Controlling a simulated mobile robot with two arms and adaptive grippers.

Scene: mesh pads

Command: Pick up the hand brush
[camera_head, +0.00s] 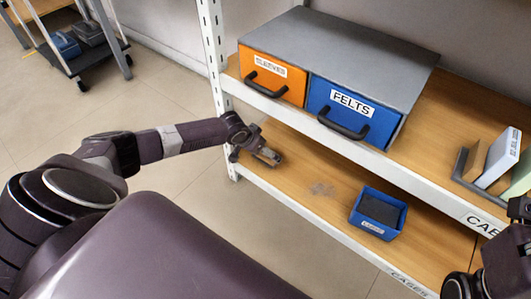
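A small tan and grey piece (268,156), which may be the hand brush, shows at the tip of my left gripper (257,152) over the left end of the lower wooden shelf (300,215). The gripper covers part of it, and I cannot tell whether the fingers are closed on it or only beside it. No other hand brush can be made out. Dark parts of my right arm (510,262) show at the lower right edge, cut off by the frame. I cannot make out its fingertips clearly.
An orange drawer (272,80) and a blue FELTS drawer (352,112) stand above. A white post (214,60) rises left. A cart (85,62) stands far left.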

